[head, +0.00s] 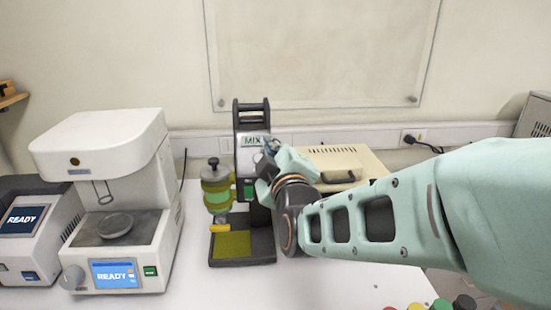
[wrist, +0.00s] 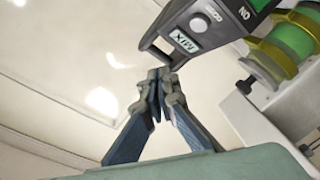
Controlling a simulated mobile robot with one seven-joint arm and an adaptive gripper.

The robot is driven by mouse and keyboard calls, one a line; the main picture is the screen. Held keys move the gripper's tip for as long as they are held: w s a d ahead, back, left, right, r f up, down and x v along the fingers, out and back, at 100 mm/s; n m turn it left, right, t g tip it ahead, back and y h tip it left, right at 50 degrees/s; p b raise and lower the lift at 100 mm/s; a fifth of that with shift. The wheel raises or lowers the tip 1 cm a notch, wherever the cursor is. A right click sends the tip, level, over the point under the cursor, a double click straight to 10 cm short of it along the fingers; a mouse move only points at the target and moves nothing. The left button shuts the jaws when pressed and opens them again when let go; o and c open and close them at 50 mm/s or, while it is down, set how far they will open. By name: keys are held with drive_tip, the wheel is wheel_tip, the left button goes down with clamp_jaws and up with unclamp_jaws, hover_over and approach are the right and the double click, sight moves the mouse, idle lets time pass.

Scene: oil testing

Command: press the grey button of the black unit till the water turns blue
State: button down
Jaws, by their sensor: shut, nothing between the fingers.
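The black unit (head: 246,118) stands upright on the white table, with a label reading MIX on its upper part. In the wrist view the unit (wrist: 231,35) appears tilted, and its round grey button (wrist: 198,25) sits beside the MIX label. My gripper (wrist: 159,76) is shut and empty, its fingertips near the unit's edge below the label; I cannot tell whether they touch it. In the head view my gripper (head: 268,146) is at the unit's upper right and hides part of it. A vessel (head: 216,188) with green contents is at the unit's left side.
A white machine (head: 107,150) with a READY screen stands to the left, with a grey device (head: 27,225) beyond it. A beige box (head: 345,160) is behind my arm. Several coloured caps (head: 440,305) show at the front right. The table's front middle is clear.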

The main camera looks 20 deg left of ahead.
sight(259, 158)
drive_tip(key=shift+s+a+r+n+y, duration=0.15)
drive_tip(key=shift+s+a+r+y, duration=0.15)
drive_tip(key=shift+s+a, duration=0.25)
drive_tip(key=shift+s+a+r+n+y, duration=0.2)
drive_tip(key=shift+s+a+r, duration=0.1)
drive_tip(key=shift+s+a, duration=0.2)
drive_tip(key=w+a+f+b, duration=0.2)
drive_tip(key=w+f+b, duration=0.2)
drive_tip(key=f, duration=0.3)
drive_tip(key=shift+w+a+b, duration=0.25)
drive_tip(key=shift+w+b, duration=0.15)
drive_tip(key=shift+w, duration=0.5)
drive_tip(key=shift+r, duration=0.1)
drive_tip(key=shift+w+a+f+b, duration=0.1)
drive_tip(key=shift+w+f+b, duration=0.25)
drive_tip(key=shift+b, duration=0.25)
